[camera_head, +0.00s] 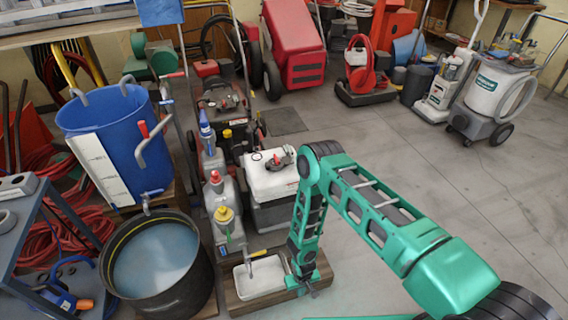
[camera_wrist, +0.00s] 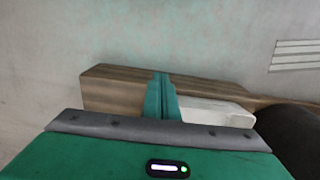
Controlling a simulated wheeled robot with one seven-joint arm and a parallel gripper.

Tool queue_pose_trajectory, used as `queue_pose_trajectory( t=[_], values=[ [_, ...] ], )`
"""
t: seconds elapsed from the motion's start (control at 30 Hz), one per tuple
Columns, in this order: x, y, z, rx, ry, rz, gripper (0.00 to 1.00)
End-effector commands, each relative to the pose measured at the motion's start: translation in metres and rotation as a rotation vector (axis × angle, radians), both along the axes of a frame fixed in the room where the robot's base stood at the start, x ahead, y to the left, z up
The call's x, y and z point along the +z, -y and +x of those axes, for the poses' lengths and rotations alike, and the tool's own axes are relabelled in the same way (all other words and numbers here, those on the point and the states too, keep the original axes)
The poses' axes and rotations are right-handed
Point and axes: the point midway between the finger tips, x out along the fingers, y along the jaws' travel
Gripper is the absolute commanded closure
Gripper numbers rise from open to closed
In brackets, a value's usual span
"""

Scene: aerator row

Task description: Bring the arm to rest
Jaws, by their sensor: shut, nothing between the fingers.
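My green arm reaches from the lower right in the head view and bends down at its elbow. My gripper (camera_head: 305,287) is at the low end of the arm, just right of a white tray (camera_head: 262,279) on a wooden base (camera_head: 240,304). In the wrist view my gripper (camera_wrist: 161,78) shows as two green fingers together, with nothing between them. The fingers show in front of the wooden base (camera_wrist: 108,90), beside the white tray (camera_wrist: 215,110). I cannot tell whether they touch either one.
A black tub of pale liquid (camera_head: 155,262) and a blue barrel (camera_head: 112,135) stand at left. Grey bottles (camera_head: 222,190) and a white-topped container (camera_head: 270,177) stand close behind the gripper. Machines line the back. The floor (camera_head: 420,160) at right is open.

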Motion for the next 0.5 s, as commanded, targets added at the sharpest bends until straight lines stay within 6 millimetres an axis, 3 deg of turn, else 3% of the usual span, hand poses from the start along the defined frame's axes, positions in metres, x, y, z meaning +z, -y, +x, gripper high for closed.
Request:
queue_pose_trajectory(
  t=[0.03, 0.37, 0.5],
  values=[
    [0.010, 0.002, 0.012, -0.007, 0.008, -0.002, 1.00],
    [0.059, 0.024, 0.054, -0.039, 0.019, -0.022, 1.00],
    [0.089, 0.035, 0.075, -0.055, 0.026, -0.034, 1.00]
  ],
)
